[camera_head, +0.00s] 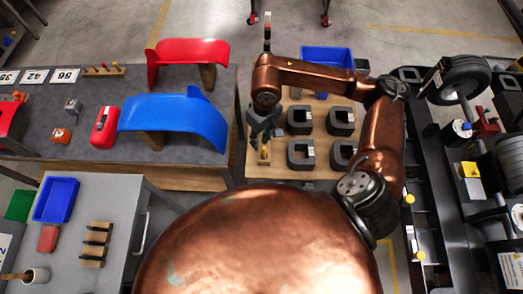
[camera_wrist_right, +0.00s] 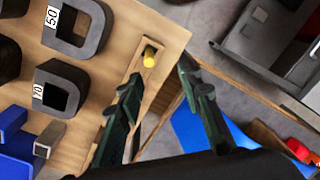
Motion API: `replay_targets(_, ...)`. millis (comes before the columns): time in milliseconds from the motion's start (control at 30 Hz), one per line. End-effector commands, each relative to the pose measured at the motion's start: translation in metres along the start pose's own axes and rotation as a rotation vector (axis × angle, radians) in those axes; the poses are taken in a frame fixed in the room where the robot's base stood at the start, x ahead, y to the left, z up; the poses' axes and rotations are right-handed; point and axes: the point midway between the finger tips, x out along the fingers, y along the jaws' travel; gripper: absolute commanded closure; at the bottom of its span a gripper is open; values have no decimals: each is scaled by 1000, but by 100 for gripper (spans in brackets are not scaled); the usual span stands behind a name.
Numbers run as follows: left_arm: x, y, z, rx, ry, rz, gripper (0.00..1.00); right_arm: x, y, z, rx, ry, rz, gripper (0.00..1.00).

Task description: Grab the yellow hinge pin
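The yellow hinge pin (camera_wrist_right: 149,56) shows in the right wrist view, end-on, at a narrow wooden strip (camera_wrist_right: 136,68) along the edge of the wooden table (camera_wrist_right: 175,40). In the head view a small yellow piece (camera_head: 264,153), likely the same pin, shows just below the gripper. My right gripper (camera_wrist_right: 160,74) is open. Its two dark fingers are spread, and the pin shows in the gap just beyond the fingertips, apart from them. In the head view the right gripper (camera_head: 264,127) hangs over the left edge of the wooden table. My left gripper is not in view.
Several dark hollow blocks (camera_head: 300,120) stand on the wooden table, right of the gripper. A blue bin (camera_head: 327,58) is at the table's back. A grey-topped bench (camera_head: 85,85) with red and blue panels stands left, across a narrow gap. A wheel rack (camera_head: 462,75) stands right.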

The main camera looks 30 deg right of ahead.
Motion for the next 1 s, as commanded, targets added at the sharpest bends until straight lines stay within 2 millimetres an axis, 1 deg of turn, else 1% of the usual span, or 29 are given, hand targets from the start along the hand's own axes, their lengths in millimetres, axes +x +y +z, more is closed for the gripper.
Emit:
replay_targets(33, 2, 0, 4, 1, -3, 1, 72, 0, 10, -1, -13, -3, 35, 67)
replay_targets(133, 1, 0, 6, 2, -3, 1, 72, 5, 18, 0, -25, -9, 63, 67)
replay_targets(367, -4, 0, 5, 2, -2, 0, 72, 29, 17, 2, -24, -11, 61, 67)
replay_targets(533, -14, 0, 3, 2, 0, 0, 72, 53, 15, 5, -23, -12, 58, 67)
replay_targets(600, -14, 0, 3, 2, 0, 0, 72, 63, 16, 4, -21, -11, 59, 67)
replay_targets(700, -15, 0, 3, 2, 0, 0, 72, 72, 17, 4, -23, -9, 59, 67)
replay_targets(800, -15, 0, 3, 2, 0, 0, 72, 76, 17, 4, -23, -7, 59, 67)
replay_targets(967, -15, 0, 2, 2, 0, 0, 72, 76, 17, 4, -23, -7, 60, 67)
replay_targets(1000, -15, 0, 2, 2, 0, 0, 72, 76, 17, 4, -23, -7, 60, 69)
